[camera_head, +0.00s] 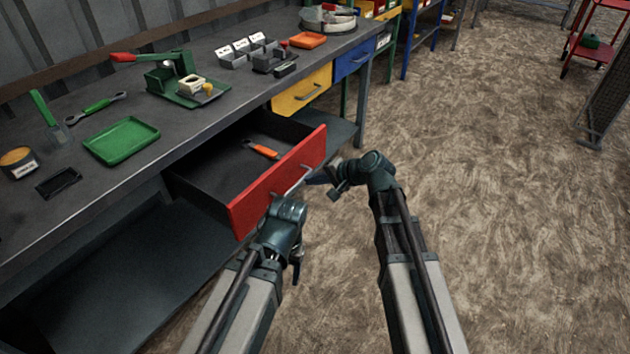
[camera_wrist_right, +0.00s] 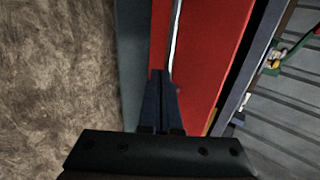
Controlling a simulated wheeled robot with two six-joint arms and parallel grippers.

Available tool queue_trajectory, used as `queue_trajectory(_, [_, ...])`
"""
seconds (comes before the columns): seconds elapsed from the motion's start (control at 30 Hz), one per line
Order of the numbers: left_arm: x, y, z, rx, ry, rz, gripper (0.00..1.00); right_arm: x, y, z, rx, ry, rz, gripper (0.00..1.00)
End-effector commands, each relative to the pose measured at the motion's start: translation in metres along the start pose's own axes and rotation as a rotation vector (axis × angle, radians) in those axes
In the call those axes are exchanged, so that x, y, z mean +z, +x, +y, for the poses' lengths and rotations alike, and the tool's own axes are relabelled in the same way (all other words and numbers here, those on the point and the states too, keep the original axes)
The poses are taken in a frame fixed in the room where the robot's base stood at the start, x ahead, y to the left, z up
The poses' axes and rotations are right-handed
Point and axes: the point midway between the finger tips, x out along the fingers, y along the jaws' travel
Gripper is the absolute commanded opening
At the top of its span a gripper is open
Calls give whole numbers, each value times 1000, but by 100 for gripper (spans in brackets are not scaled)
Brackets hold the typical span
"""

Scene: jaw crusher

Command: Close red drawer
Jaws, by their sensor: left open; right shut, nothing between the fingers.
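The red drawer (camera_head: 280,182) is pulled out from under the workbench, and an orange-handled tool (camera_head: 262,149) lies inside it. Its metal handle (camera_head: 295,181) is on the red front. My right gripper (camera_head: 318,179) is shut and empty, its fingertips close to the handle. In the right wrist view the shut fingers (camera_wrist_right: 162,80) point at the red front (camera_wrist_right: 215,60), beside the handle bar (camera_wrist_right: 174,40); I cannot tell whether they touch. My left gripper (camera_head: 285,210) is at the drawer front's lower left part; its fingers are mostly hidden by its own wrist.
The workbench (camera_head: 60,215) carries a green tray (camera_head: 122,140), a green press (camera_head: 185,85) and several small bins. A yellow drawer (camera_head: 302,90) and a blue drawer (camera_head: 355,58) sit shut beyond the red one. The floor (camera_head: 500,200) to the right is clear.

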Motion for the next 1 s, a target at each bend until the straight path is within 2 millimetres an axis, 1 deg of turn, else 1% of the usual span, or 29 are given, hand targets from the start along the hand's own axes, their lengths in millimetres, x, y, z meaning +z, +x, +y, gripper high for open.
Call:
queue_trajectory(0.17, [0,0,0,0,0,0,63,-1,23,-17,0,-2,-3,0])
queue_trajectory(0.27, [0,0,0,0,0,0,63,-2,43,-32,-1,-3,-3,0])
queue_trajectory(0.5, [0,0,0,0,0,0,63,-2,98,-73,0,-3,-3,0])
queue_trajectory(0.7, [0,0,0,0,0,0,63,-2,140,-105,0,-2,-2,0])
queue_trajectory(0.9, [0,0,0,0,0,0,63,-2,175,-130,0,-2,-1,0])
queue_trajectory(1.0, [0,0,0,0,0,0,63,-2,188,-140,0,-1,-1,0])
